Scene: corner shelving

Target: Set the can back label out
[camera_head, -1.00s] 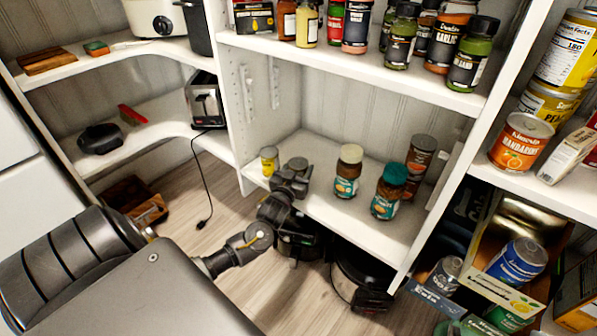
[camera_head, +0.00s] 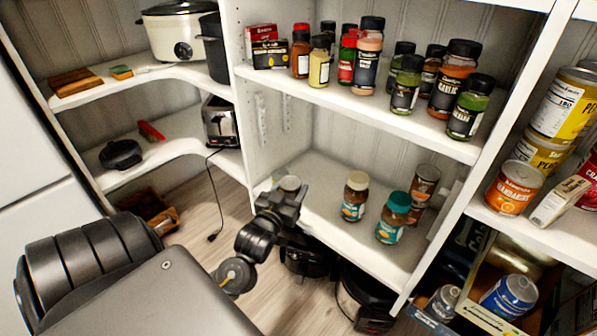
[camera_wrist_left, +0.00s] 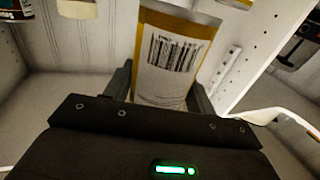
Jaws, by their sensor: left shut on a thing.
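My left gripper (camera_head: 284,198) is at the front left of the middle lower shelf (camera_head: 322,215), shut on a can (camera_head: 289,183). In the head view only the can's top shows; the gripper hides the rest. In the left wrist view the can (camera_wrist_left: 172,58) stands between the fingers, with a yellow band and a white barcode panel facing the camera. Whether its base touches the shelf is hidden. A strip of another yellow item (camera_wrist_left: 236,4) shows behind it. My right gripper is not in view.
Spice bottles (camera_head: 408,84) fill the shelf above. The shelf's left wall (camera_head: 240,110) is close. Bare shelf lies between the can and the jars.

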